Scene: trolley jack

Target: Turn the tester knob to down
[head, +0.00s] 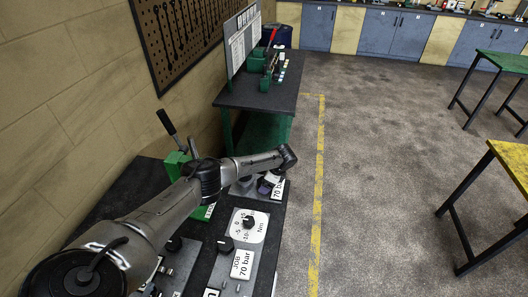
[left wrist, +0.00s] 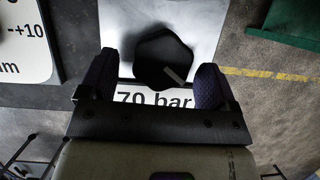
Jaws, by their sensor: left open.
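A black knob (left wrist: 163,58) with a pale pointer line sits on a light plate marked "70 bar" (left wrist: 155,100) in the left wrist view. The line slants toward the lower right of that view. My left gripper (left wrist: 156,78) is open, with one purple-padded finger on each side of the knob; I cannot tell if they touch it. In the head view my left gripper (head: 267,186) is over the far end of the bench, by the "70 bar" label (head: 279,189), and partly covers the knob. My right gripper is not in view.
A dial plate marked "Nm" (head: 262,228) with its own knob (head: 248,222) lies nearer on the bench. Another knob (head: 225,244) is beside a "JOB 70 bar" label (head: 242,264). A green device (head: 177,164) stands by the wall.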

